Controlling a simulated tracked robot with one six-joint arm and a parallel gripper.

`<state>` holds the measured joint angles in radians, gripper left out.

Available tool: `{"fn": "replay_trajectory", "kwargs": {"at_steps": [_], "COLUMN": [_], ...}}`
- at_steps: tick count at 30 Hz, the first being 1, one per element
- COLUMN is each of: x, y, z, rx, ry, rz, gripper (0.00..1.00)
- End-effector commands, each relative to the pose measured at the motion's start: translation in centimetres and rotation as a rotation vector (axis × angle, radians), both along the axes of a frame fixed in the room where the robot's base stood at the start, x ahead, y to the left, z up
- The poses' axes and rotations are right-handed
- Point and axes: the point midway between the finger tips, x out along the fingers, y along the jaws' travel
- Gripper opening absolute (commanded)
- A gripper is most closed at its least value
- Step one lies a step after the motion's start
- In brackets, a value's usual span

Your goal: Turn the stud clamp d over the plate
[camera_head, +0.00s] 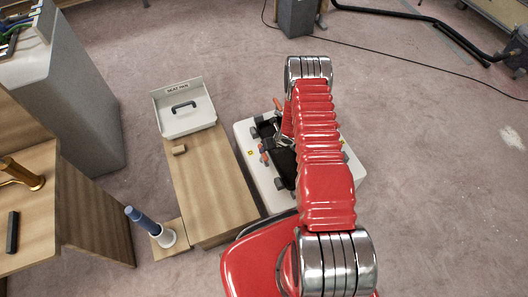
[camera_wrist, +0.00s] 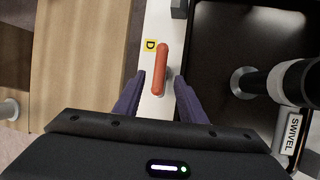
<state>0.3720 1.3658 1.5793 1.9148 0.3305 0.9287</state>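The stud clamp d (camera_wrist: 162,72) is an orange-red lever on a white strip, beside a yellow label marked D, in the wrist view. Its lever lies along the strip, left of the dark plate (camera_wrist: 215,35). My gripper (camera_wrist: 158,92) has two dark blue fingers, open, one on each side of the lever's near end. I see a gap on the left; on the right the finger is close, and I cannot tell whether it touches. In the head view my red arm hides most of the plate and the gripper.
In the head view, a wooden bench (camera_head: 215,190) with a white seat-pan box (camera_head: 187,123) stands left of the white base (camera_head: 262,190). A blue-topped cylinder (camera_head: 143,220) stands near the bench's front.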

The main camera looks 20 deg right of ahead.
Motion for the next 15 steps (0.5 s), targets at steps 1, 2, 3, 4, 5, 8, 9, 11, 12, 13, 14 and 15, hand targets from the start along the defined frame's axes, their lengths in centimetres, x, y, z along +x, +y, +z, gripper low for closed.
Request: {"fn": "replay_trajectory", "kwargs": {"at_steps": [1, 2, 3, 4, 5, 8, 9, 11, 12, 13, 14, 15], "x": [0.2, 0.3, 0.6, 0.7, 0.8, 1.2, 1.4, 1.6, 1.7, 1.7, 1.8, 1.9], "y": [0.1, 0.2, 0.3, 0.3, 0.4, 0.6, 0.6, 0.7, 0.7, 0.8, 0.8, 0.8], "z": [-0.6, -0.9, -1.3, -1.6, -1.9, -2.9, -3.3, -3.7, -4.0, -4.2, -4.4, -4.5], "rx": [0.000, 0.001, 0.000, 0.000, 0.000, 0.000, 0.000, -0.001, -0.001, -0.001, -0.001, -0.001], "ry": [0.000, 0.001, 0.000, 0.000, 0.001, 0.000, 0.000, 0.000, 0.000, 0.001, 0.001, 0.000], "rz": [0.001, 0.001, 0.000, 0.000, 0.000, 0.000, 0.000, 0.000, -0.001, -0.001, 0.000, 0.000], "gripper": [0.37, 0.37, 0.37, 0.37, 0.37, 0.37, 0.37, 0.37, 0.37, 0.37, 0.37, 0.37]}}
